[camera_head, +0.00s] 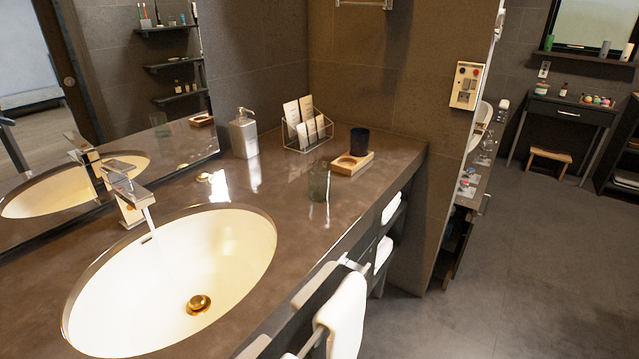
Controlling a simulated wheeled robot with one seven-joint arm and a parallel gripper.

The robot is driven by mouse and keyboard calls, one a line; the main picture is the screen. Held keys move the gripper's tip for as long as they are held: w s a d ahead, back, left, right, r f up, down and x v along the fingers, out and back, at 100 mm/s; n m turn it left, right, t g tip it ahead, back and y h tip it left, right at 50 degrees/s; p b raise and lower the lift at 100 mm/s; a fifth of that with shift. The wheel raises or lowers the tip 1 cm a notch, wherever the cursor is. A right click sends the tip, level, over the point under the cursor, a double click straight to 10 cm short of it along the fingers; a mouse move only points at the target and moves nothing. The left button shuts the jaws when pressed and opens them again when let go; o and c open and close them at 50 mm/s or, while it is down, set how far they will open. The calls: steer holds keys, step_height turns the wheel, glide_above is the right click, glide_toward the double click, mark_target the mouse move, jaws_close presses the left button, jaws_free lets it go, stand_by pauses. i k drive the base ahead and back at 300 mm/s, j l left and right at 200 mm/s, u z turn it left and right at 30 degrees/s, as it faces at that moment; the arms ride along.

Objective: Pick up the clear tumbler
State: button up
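The clear tumbler (319,182) stands upright on the dark vanity counter, to the right of the sink and close to the counter's front edge. It looks see-through with a faint green tint. Behind it and to its right is a wooden tray (344,168) with a round recess. My gripper does not show in this view.
The oval sink (110,325) and its faucet (130,195) lie left of the tumbler. A soap dispenser (243,134) and a wire card holder (305,128) stand behind it. A white towel (343,312) hangs along the front.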

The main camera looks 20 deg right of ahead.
mark_target(318, 174)
steer(key=i+j+z, duration=0.15)
steer(key=i+j, duration=0.6)
